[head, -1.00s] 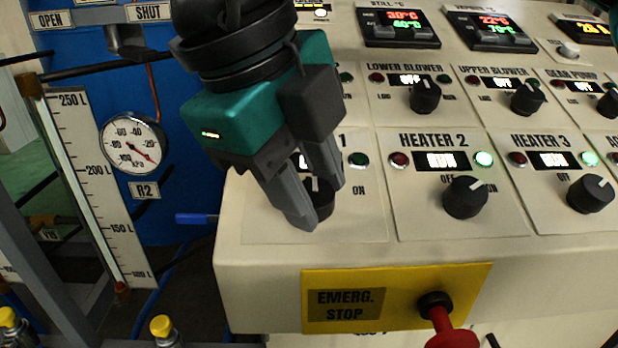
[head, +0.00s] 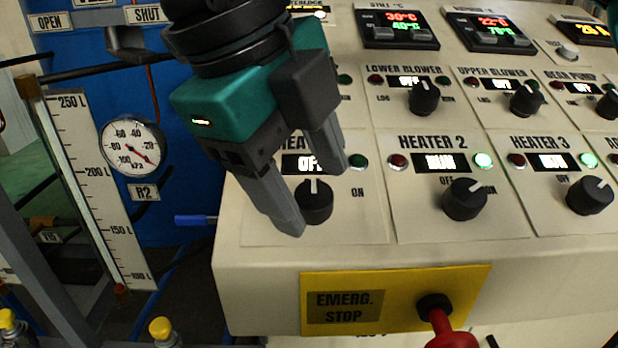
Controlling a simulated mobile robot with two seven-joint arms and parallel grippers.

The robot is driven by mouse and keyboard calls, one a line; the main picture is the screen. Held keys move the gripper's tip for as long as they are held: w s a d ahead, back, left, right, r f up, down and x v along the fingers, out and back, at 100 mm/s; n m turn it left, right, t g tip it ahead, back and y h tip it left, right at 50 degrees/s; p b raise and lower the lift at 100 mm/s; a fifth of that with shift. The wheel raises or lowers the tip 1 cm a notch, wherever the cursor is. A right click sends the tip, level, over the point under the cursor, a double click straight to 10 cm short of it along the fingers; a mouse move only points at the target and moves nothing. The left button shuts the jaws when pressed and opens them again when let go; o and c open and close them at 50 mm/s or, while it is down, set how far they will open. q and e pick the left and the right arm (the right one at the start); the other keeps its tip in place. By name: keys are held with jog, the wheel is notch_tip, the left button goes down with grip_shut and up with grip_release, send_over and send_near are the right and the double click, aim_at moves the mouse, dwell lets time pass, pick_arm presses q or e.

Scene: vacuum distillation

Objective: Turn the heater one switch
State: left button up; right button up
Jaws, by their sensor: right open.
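The heater one switch is a black round knob (head: 314,203) on the cream control panel, with its white mark pointing up. The display above it (head: 304,164) reads OFF, and the lamp on its right (head: 358,161) is dark green. My right gripper (head: 322,203) is open above the panel. One finger reaches down to the left of the knob and the other stands up and to its right, over the panel. The knob is in plain view between and below the fingers; I cannot tell whether they touch it. My left gripper is not in view.
The heater 2 knob (head: 464,199) and heater 3 knob (head: 590,195) are to the right, with lit green lamps. A red emergency stop (head: 452,338) juts out below from a yellow plate (head: 370,298). The blower knobs (head: 424,98) lie behind. A pressure gauge (head: 132,147) is at left.

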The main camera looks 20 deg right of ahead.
jog(key=p+v, duration=0.2)
jog(key=v, duration=1)
jog(key=shift+f, duration=0.1)
